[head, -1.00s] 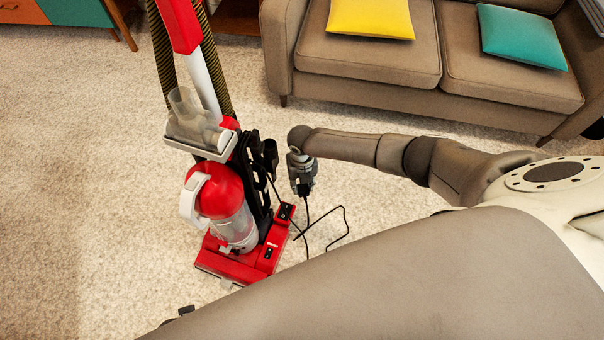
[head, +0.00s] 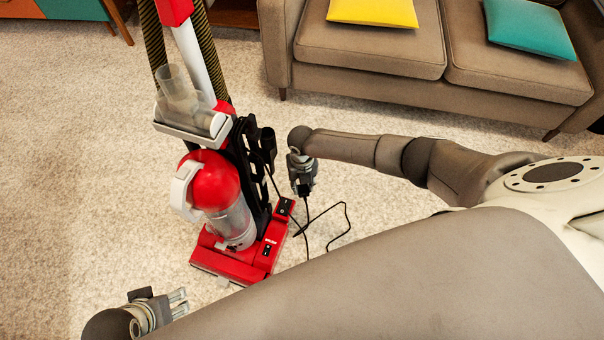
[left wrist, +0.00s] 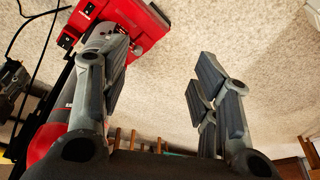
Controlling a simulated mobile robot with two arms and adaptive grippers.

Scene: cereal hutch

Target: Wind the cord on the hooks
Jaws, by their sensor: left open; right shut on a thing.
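A red upright vacuum cleaner (head: 217,185) stands on the carpet, left of centre in the head view. A black upper hook (head: 267,141) sticks out from its dark rear side; a lower hook is hard to make out. The black cord (head: 332,206) hangs from my right gripper (head: 303,190), bends in a loose loop over the carpet and runs near the vacuum's base. My right gripper is shut on the cord, beside the vacuum. My left gripper (head: 180,302) is open and empty at the lower left, in front of the base. In the left wrist view, its spread fingers (left wrist: 160,95) have the red base (left wrist: 135,25) beyond them.
A brown sofa (head: 360,55) with yellow and teal cushions stands at the back right. A cabinet (head: 75,12) is at the top left. Open carpet (head: 80,170) lies left of the vacuum.

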